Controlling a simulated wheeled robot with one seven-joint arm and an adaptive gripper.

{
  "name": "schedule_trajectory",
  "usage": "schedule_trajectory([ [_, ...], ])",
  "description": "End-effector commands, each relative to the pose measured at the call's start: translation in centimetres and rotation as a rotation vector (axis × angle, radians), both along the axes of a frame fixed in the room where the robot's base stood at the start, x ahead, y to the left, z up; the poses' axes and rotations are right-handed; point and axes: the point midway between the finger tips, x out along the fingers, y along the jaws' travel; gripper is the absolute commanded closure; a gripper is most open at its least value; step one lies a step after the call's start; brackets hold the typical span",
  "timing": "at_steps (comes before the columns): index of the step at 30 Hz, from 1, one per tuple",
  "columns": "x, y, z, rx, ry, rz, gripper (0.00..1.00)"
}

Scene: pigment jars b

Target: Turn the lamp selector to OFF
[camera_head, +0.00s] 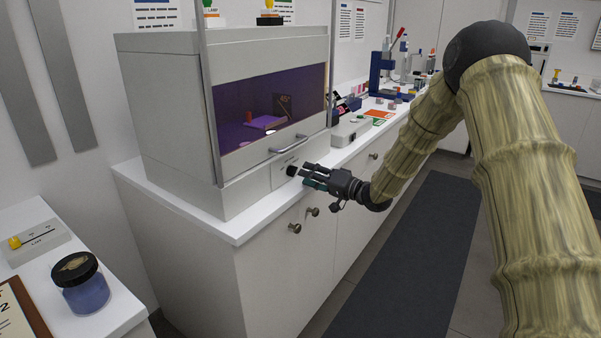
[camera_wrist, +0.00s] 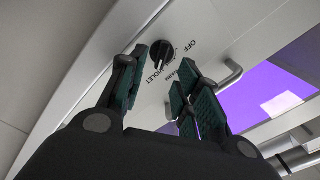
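The lamp selector is a round black knob (camera_head: 291,171) on the front panel below the cabinet window. It also shows in the wrist view (camera_wrist: 160,54), with OFF and VIOLET printed beside it and another label between, too small to read surely. Its light mark seems to face the VIOLET side, and the cabinet interior (camera_head: 262,108) glows violet. My gripper (camera_head: 310,174) is in front of the panel, its fingertips close to the knob. In the wrist view its fingers (camera_wrist: 154,80) are apart with nothing between them, and the knob lies just beyond the tips. I see no contact.
A metal bar handle (camera_head: 290,144) on the sash is just above the knob. A small grey box (camera_head: 349,130) stands on the counter to the right. Drawer knobs (camera_head: 295,228) stick out below. A blue jar (camera_head: 82,284) stands on the near left counter. The aisle floor is clear.

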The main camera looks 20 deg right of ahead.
Motion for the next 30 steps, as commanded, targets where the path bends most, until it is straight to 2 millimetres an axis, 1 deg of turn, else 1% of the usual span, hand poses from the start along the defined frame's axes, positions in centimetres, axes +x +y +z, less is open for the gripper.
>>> schedule_trajectory([
  [3, 1.3, 1.1, -0.1, -0.001, 0.000, 0.002, 0.67],
  [9, 2.8, 2.2, 0.0, -0.001, 0.000, 0.001, 0.67],
  [13, 3.1, 2.5, -0.1, -0.001, 0.001, 0.000, 0.67],
  [21, 3.2, 2.5, -0.1, -0.001, 0.001, 0.000, 0.67],
  [23, 3.2, 2.5, 0.0, -0.001, 0.001, 0.000, 0.78],
  [24, 3.2, 2.5, 0.0, -0.001, 0.001, 0.000, 0.85],
  [26, 3.2, 2.5, 0.0, -0.001, 0.001, 0.000, 0.96],
  [27, 3.2, 2.5, 0.0, -0.001, 0.001, 0.000, 1.00],
  [30, 3.2, 2.4, -0.1, 0.000, 0.000, -0.001, 1.00],
])
